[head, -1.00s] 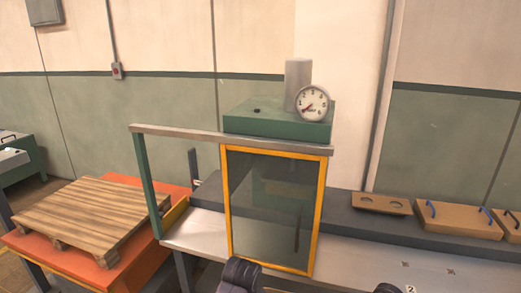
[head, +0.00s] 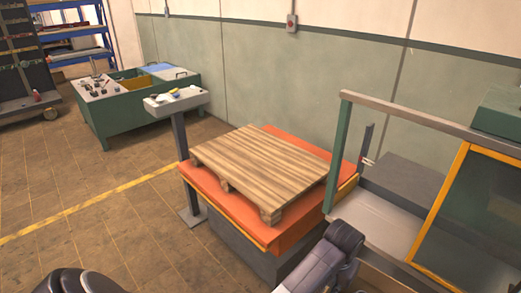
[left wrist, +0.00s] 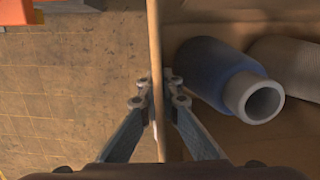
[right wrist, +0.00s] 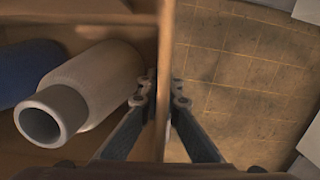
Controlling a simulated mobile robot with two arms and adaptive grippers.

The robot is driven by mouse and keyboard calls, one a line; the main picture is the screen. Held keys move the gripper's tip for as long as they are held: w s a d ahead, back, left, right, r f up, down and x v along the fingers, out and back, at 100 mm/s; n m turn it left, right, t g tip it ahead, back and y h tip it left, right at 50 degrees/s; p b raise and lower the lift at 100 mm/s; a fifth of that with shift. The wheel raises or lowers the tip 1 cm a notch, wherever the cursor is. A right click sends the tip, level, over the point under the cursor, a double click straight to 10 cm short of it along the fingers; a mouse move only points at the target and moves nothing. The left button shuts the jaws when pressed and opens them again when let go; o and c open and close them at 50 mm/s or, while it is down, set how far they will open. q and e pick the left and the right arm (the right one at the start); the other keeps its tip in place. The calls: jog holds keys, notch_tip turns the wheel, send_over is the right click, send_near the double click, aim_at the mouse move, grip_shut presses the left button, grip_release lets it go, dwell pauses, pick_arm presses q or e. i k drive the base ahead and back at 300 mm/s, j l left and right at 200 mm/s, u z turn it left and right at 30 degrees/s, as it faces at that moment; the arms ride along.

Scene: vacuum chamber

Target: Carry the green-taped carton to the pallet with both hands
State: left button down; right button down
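The wooden pallet (head: 265,165) lies on an orange lift table (head: 230,211) in the middle of the head view, its top bare. In the left wrist view my left gripper (left wrist: 161,90) is shut on the thin upright wall of an open carton (left wrist: 154,40). In the right wrist view my right gripper (right wrist: 163,90) is shut on another wall of the carton (right wrist: 167,40). A blue-and-grey cylinder (left wrist: 215,75) and a pale cylinder (right wrist: 90,90) lie inside. The carton and both grippers are out of the head view; no green tape shows.
A post with a small tray (head: 178,101) stands left of the lift table. A green-framed bench with a yellow-edged window (head: 480,215) is at the right. A green cabinet (head: 135,115) and shelves stand farther back. The floor (head: 110,225) at left is open.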

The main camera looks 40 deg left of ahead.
aim_at(258, 157)
jog(key=j, duration=0.7)
jog(key=i+j+u, duration=0.1)
jog(key=j, duration=1.3)
jog(key=i+j+u, duration=0.1)
jog(key=j, duration=0.6)
